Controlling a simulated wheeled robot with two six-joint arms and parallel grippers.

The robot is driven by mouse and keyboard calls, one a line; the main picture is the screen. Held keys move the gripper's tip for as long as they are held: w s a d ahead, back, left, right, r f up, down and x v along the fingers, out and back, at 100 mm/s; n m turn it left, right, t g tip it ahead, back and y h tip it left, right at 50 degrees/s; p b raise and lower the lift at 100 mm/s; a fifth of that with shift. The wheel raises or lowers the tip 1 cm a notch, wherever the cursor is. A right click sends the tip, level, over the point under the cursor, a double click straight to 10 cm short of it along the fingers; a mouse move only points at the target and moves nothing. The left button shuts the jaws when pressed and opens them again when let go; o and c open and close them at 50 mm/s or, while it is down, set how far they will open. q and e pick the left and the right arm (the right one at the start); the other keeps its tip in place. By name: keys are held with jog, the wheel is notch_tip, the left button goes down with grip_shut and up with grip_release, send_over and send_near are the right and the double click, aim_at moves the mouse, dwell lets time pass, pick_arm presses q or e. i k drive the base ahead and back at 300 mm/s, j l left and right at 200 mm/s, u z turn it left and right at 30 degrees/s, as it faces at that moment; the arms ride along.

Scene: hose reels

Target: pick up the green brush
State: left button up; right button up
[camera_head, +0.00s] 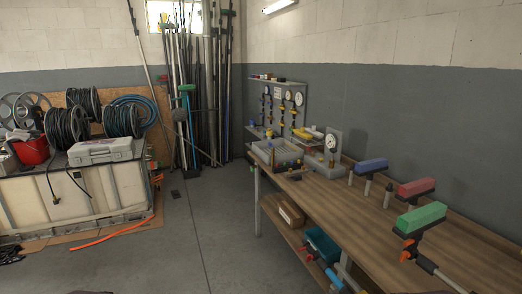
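A green brush (420,217) is at the right, at the near end of the wooden workbench (318,198). Its block-shaped head is raised above the bench top on a dark neck. An orange part and a grey pole, running toward the lower right, show beneath the head. Neither of my grippers can be made out in the head view. Another small green head (187,88) shows among the poles in the far corner.
A blue brush (371,166) and a red brush (416,187) stand behind the green one. Gauges and a grey tray (275,152) occupy the bench's far end. Hose reels (66,127) and a grey case (100,151) sit at left.

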aim_at(413, 223)
jog(key=l+z, duration=0.15)
jog(key=z, duration=1.1)
jog(key=k+l, duration=0.05)
